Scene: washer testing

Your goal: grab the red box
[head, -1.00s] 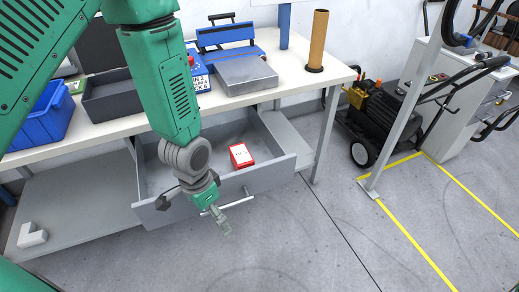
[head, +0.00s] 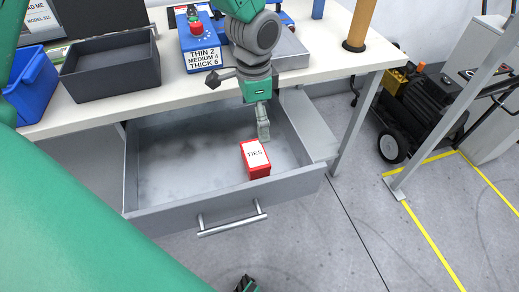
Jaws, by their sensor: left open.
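The red box (head: 257,160), with a white label reading "TIES" on top, lies in the right part of the open grey drawer (head: 165,215) under the workbench. My left gripper (head: 238,108) is open and empty above the drawer, just behind and above the box. One finger hangs down close to the box's far edge, and the other points out to the left. The gap between that finger and the box is hard to judge. My right gripper does not show in a way that I can make out.
The workbench top (head: 90,110) overhangs the back of the drawer. On it stand a dark grey bin (head: 110,75), a blue bin (head: 35,85) and a blue device with a red button (head: 197,45). The drawer's handle (head: 232,222) juts forward. Drawer space left of the box is empty.

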